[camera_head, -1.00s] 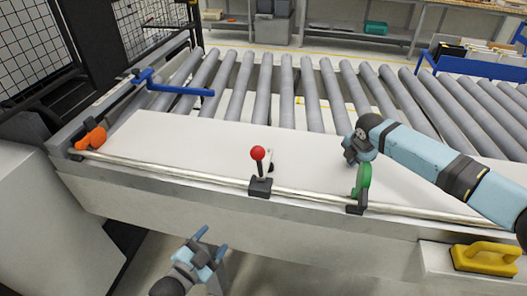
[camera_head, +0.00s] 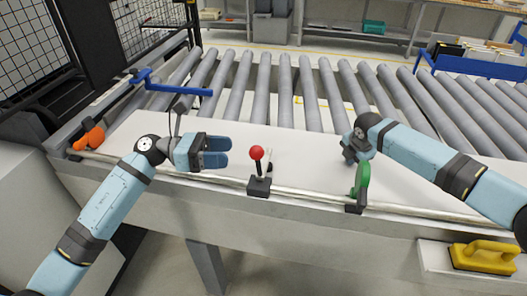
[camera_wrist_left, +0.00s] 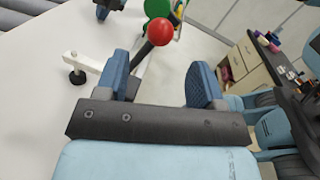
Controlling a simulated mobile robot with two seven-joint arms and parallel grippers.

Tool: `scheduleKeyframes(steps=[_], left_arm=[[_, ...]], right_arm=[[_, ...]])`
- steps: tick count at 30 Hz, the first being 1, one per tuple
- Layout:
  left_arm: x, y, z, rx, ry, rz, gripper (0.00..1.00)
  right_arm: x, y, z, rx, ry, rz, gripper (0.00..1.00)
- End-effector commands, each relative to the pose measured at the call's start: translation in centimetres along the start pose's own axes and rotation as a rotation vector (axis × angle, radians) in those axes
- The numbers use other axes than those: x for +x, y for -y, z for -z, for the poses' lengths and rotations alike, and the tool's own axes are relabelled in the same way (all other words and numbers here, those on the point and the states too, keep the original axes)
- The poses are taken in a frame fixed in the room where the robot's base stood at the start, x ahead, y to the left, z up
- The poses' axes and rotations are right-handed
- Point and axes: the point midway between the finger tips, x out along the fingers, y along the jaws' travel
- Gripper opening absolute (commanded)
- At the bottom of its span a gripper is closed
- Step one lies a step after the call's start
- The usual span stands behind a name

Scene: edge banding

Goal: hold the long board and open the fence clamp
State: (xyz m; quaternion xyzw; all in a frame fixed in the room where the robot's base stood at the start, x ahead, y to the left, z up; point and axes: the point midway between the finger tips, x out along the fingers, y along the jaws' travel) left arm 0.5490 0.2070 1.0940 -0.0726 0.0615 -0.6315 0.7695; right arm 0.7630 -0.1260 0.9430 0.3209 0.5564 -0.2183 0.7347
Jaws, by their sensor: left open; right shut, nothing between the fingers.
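The long white board (camera_head: 210,125) lies along the front of the roller table behind a metal fence rail (camera_head: 215,180). A clamp with a red ball-topped lever (camera_head: 257,153) stands upright on the rail's middle. In the left wrist view the red ball (camera_wrist_left: 159,31) shows beyond my fingers, with a white clamp arm and black foot (camera_wrist_left: 77,77) over the board. My left gripper (camera_head: 229,152) is open and empty, just left of the red ball, not touching it. My right gripper (camera_head: 350,152) is shut and empty at the board's right part; contact with the board is unclear.
A green handle (camera_head: 363,178) stands on the rail near my right gripper. An orange handle (camera_head: 90,138) is at the rail's left end, and a blue bar (camera_head: 180,90) hangs over the rollers. A yellow-handled block (camera_head: 483,257) sits at lower right.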

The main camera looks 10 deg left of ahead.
Motion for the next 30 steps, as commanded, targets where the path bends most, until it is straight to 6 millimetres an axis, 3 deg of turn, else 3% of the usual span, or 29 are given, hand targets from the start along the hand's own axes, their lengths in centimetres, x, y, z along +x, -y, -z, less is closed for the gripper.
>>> scheduleKeyframes(steps=[9, 15, 27, 30], left_arm=[[6.5, 0.1, -0.1, -0.003, 0.004, 0.002, 0.62], [9.0, 0.1, 0.0, -0.004, 0.005, 0.001, 0.62], [9.8, 0.0, 0.0, -0.005, 0.003, 0.000, 0.62], [9.8, 0.0, 0.0, -0.005, 0.003, 0.000, 0.42]], right_arm=[[0.1, 0.0, 0.0, 0.000, -0.001, 0.001, 0.00], [0.1, 0.0, 0.0, 0.000, 0.000, 0.001, 0.00], [0.1, 0.0, 0.0, 0.000, 0.000, 0.001, 0.00], [0.1, 0.0, 0.0, 0.000, -0.001, 0.001, 0.00]])
